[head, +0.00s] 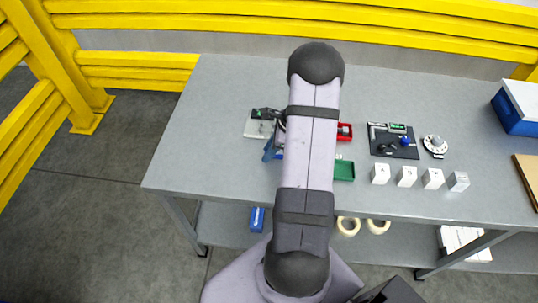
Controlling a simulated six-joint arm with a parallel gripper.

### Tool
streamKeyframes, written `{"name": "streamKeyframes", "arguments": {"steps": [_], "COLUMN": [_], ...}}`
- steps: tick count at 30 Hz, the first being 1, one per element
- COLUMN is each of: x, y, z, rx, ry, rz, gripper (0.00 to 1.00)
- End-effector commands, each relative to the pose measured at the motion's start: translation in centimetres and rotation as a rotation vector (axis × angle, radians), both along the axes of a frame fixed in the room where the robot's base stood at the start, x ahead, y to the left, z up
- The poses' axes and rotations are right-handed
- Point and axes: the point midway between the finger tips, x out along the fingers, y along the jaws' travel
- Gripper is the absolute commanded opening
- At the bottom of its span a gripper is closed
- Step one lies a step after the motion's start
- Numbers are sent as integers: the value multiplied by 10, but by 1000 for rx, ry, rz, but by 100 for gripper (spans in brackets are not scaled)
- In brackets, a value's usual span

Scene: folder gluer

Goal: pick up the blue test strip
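A narrow blue piece (270,151) shows just left of my arm, over the grey table; it may be the blue test strip, but most of it is hidden. My own arm link stands across the middle of the head view and covers most of the work area behind it. My gripper is mostly or wholly hidden behind this link. Dark parts show at the link's left edge, but I cannot make out fingertips, nor whether they touch the blue piece.
On the grey table (215,120), a pale plate (257,129) lies left of my arm. Red (345,131) and green (344,170) trays, a dark board (380,149), a white dial (435,145) and several white blocks stand right. The table's left part is clear. Yellow rails (140,60) run behind.

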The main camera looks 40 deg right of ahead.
Motion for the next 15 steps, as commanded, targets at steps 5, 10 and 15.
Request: {"name": "streamKeyframes", "arguments": {"steps": [5,10,15], "x": [0,0,0], "y": [0,0,0], "z": [0,0,2], "rx": [0,0,-1], "ry": [0,0,-1], "rz": [0,0,1], "gripper": [0,0,0]}}
